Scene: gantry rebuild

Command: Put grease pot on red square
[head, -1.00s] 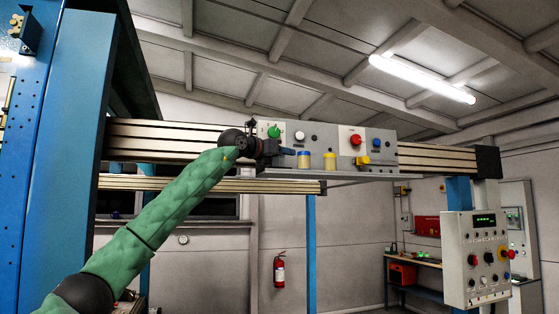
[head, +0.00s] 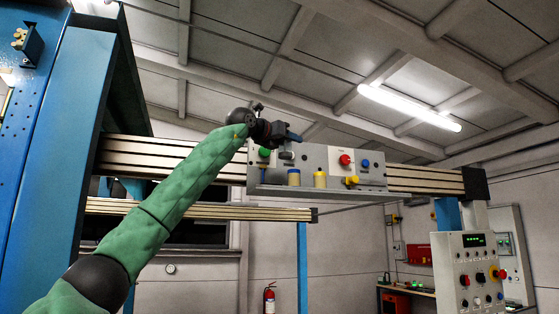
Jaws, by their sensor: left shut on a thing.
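My left gripper (head: 294,138) is raised in front of the upper edge of the grey control panel (head: 318,160). It looks shut on a small dark grey thing (head: 286,155), which hangs just below the fingers; I cannot tell for sure what it is. I cannot tell which one is the grease pot. No red square can be made out; the shelf top is seen almost edge-on. My right gripper is not in view.
The panel carries a green button (head: 264,152), a red button (head: 345,160) and a blue button (head: 365,163). A yellow item (head: 351,181) sits at the shelf's right part. The panel hangs on a horizontal rail (head: 425,180). A blue column (head: 60,150) stands at the left.

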